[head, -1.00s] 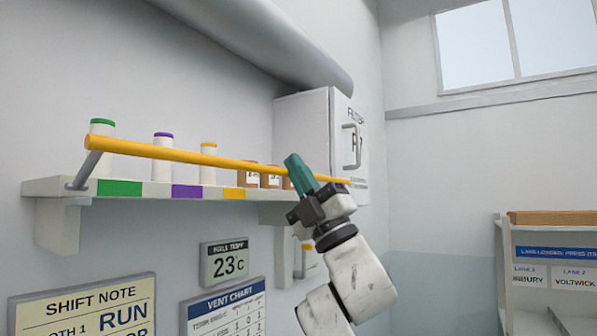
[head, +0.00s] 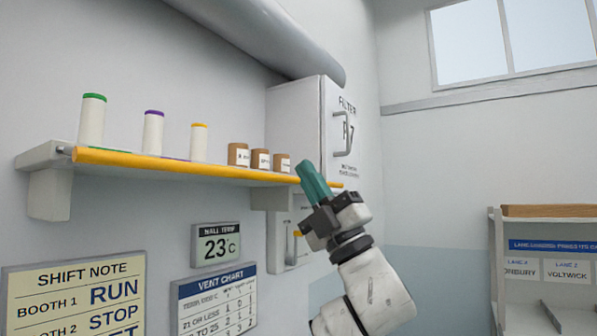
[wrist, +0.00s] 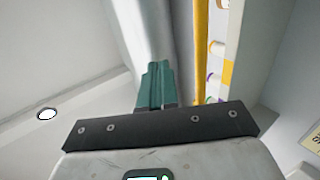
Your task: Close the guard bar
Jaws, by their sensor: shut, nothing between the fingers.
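The yellow guard bar (head: 190,170) runs along the front edge of the wall shelf (head: 45,156), low and about level with the shelf board. It hides most of the colored labels on the shelf's front. My gripper (head: 309,177) is near the bar's right end, its teal fingers pressed together and empty. In the head view the fingers overlap the bar; I cannot tell whether they touch it. In the wrist view, the bar (wrist: 201,50) passes to the right of my gripper (wrist: 156,75), with a gap showing.
White spools with green (head: 92,120), purple (head: 153,133) and yellow (head: 199,143) tops stand on the shelf, with small brown boxes (head: 260,159) beside them. A white filter cabinet (head: 295,115) is behind my gripper. A rack (head: 550,270) stands at the right.

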